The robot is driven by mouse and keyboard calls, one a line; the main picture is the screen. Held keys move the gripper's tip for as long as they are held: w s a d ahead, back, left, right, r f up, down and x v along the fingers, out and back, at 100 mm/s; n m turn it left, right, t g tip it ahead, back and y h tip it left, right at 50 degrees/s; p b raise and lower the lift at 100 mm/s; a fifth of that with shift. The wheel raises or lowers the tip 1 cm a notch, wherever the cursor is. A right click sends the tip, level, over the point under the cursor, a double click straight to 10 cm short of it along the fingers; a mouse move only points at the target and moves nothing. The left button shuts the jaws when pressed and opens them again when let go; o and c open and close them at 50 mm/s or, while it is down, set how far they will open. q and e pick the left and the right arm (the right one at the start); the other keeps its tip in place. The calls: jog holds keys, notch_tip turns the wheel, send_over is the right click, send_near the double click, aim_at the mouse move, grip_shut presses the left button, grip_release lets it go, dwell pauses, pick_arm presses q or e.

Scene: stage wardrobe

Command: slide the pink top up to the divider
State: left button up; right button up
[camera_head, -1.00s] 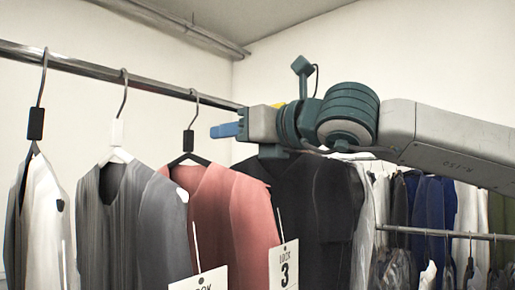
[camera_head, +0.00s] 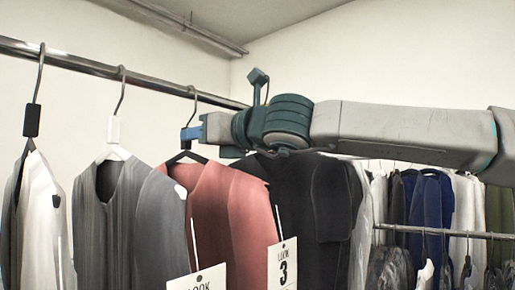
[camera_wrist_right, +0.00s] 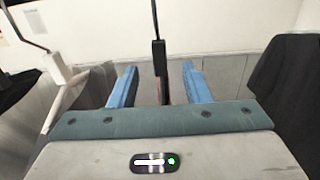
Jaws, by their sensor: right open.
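The pink top (camera_head: 232,205) hangs on a dark hanger from the rail, between a grey top and a black garment. Its hanger hook (camera_head: 196,102) rises to the rail. My right gripper (camera_head: 190,134) is at the hanger's neck, just above the pink top's collar. In the wrist view its blue fingers (camera_wrist_right: 160,86) are apart, and the hanger's black block (camera_wrist_right: 158,56) stands between them with gaps on both sides. I cannot make out a divider on the rail; my arm hides part of the area to the right. My left gripper is not in view.
The rail (camera_head: 85,64) runs from upper left towards the back corner. The grey top (camera_head: 120,215) hangs left of the pink one, the black garment (camera_head: 305,200) right of it. A lower rack (camera_head: 445,234) stands behind right.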

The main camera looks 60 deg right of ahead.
aim_at(187, 150)
jog(key=shift+w+d, duration=0.15)
jog(key=shift+w, duration=1.25)
jog(key=shift+w+d, duration=0.15)
jog(key=shift+w, duration=1.2)
jog(key=shift+d+r+p, duration=0.1)
jog(key=shift+d+p, duration=0.25)
jog(key=shift+d, duration=0.2)
jog(key=s+d+p, duration=0.1)
jog(key=s+d, duration=0.1)
jog(key=d, duration=1.7)
jog(key=shift+s+d, duration=0.2)
jog(key=shift+d, duration=0.15)
jog(key=shift+a, duration=0.15)
jog(key=s+a+b, duration=0.2)
jog(key=s+b, duration=0.5)
jog(key=s, duration=0.6)
jog(key=shift+a, duration=0.25)
